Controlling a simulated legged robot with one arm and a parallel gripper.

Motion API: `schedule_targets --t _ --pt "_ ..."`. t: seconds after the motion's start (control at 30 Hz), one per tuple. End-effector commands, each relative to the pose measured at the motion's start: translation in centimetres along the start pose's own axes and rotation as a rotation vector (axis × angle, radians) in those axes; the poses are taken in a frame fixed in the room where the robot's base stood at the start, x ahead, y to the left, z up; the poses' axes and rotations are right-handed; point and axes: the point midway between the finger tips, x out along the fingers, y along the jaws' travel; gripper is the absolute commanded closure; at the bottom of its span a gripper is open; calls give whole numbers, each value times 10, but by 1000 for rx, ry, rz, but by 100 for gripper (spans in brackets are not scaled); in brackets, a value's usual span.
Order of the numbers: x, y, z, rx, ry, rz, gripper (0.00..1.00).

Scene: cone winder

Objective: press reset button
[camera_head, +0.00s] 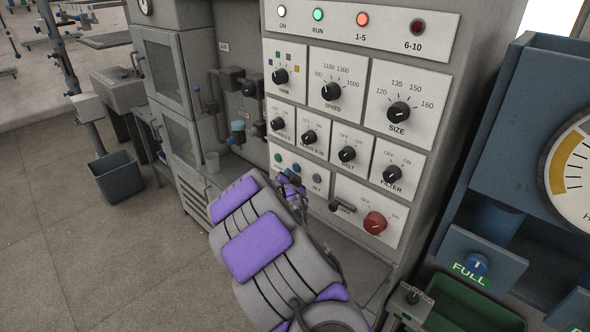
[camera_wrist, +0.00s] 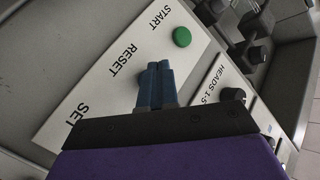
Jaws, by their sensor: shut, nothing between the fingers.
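The start/reset/set panel shows in the wrist view (camera_wrist: 100,75), with a green START button (camera_wrist: 182,37) and printed RESET and SET labels. My gripper (camera_wrist: 158,68) is shut and empty, its blue fingers together in front of the panel beside the RESET label. In the head view a blue button (camera_head: 297,168) sits between the green button (camera_head: 278,158) and a grey one (camera_head: 317,179). My gripper (camera_head: 287,179) is just by it there; contact cannot be told.
A red rotary switch (camera_head: 375,223) is to the lower right. A blue scale housing (camera_head: 520,120) stands at right. Open floor (camera_head: 90,250) lies at left.

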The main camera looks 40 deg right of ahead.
Motion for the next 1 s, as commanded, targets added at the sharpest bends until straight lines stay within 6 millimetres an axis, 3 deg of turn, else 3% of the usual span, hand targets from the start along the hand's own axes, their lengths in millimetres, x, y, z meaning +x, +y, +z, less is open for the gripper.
schedule_targets --t 1.0 --pt "4 3 -6 2 0 2 100"
